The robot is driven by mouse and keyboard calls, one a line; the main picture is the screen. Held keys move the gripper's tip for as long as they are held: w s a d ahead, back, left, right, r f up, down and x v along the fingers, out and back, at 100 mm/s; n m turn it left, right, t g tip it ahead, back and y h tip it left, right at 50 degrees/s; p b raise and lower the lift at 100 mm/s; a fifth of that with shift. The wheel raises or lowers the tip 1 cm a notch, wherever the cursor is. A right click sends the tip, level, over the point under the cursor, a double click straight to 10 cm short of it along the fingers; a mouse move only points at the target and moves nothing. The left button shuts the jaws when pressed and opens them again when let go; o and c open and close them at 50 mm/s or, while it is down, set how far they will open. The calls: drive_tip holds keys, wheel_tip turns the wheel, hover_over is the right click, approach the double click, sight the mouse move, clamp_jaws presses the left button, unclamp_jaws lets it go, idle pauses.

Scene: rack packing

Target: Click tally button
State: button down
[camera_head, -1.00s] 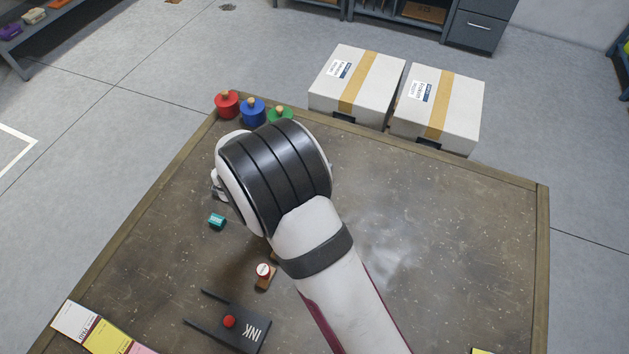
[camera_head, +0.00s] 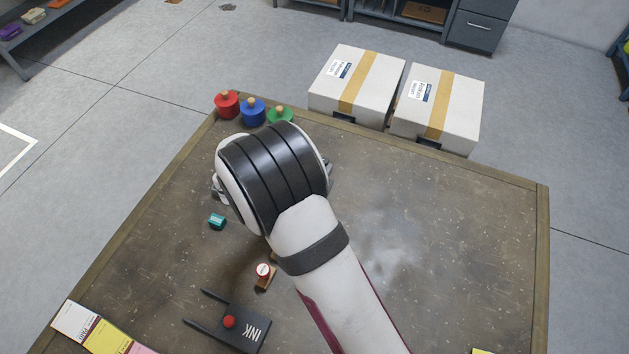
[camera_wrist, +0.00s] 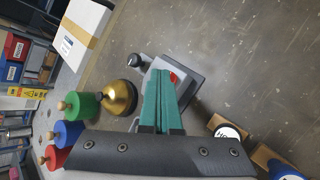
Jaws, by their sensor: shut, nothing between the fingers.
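In the wrist view a grey device (camera_wrist: 195,88) with a red button (camera_wrist: 173,77) stands on the table; it looks like the tally counter. My gripper (camera_wrist: 163,74), with teal fingers, is shut and empty. Its tips overlap the left part of the red button in this view; I cannot tell whether they touch it. In the head view my arm's wrist hides the gripper and the red button.
A gold bell (camera_wrist: 119,97) stands left of the device. Red (camera_head: 227,104), blue (camera_head: 252,113) and green (camera_head: 281,115) knobbed pieces stand at the far table edge.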

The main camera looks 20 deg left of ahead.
drive_tip(key=shift+r, duration=0.95)
wheel_tip(320, 180, up, 5)
idle(0.5)
idle(0.5)
